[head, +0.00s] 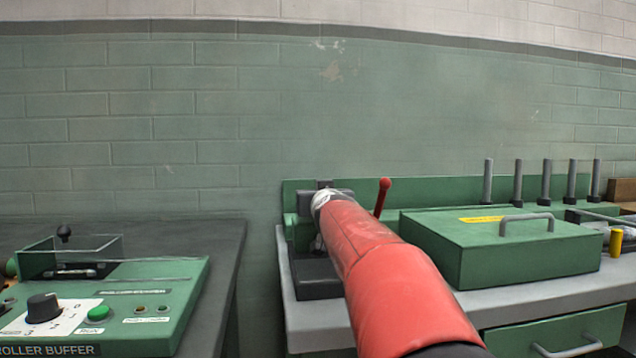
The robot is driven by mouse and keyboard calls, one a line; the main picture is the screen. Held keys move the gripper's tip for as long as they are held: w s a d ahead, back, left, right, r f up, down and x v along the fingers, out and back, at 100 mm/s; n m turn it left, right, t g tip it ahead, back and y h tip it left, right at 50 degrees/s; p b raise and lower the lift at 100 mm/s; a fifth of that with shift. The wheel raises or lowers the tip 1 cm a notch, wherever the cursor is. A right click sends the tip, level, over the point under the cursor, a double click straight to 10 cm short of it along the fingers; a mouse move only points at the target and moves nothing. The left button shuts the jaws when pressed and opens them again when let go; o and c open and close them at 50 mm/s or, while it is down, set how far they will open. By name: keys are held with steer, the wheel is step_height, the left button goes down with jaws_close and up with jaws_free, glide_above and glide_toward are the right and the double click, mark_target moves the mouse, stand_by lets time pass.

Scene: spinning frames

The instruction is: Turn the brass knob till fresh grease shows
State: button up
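My red arm reaches away from the camera toward a dark fixture (318,278) at the left end of the right bench. Its far end covers part of that fixture, and my gripper's fingers are hidden. No knob that I can clearly call brass shows, and no grease is visible. A small yellow, brass-like cylinder (616,242) stands at the far right of the bench. I cannot tell whether it is a knob. A brownish round part (10,267) shows at the left edge, on the green roller buffer (150,335).
A red-knobbed lever (382,197) stands just right of my arm's end. A green lidded box (500,250) with a grey handle fills the middle of the right bench (450,300). Several grey pegs (546,180) stand behind it. A gap separates this bench from the dark left bench (215,240).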

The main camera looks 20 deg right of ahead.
steer(key=shift+f, duration=0.1)
stand_by(0.5)
steer(key=o, duration=1)
steer(key=shift+s, duration=0.15)
steer(key=p+v, duration=0.1)
steer(key=v, duration=0.5)
steer(key=shift+s+a, duration=0.35)
steer(key=shift+s, duration=0.4)
steer(key=shift+c, duration=0.2)
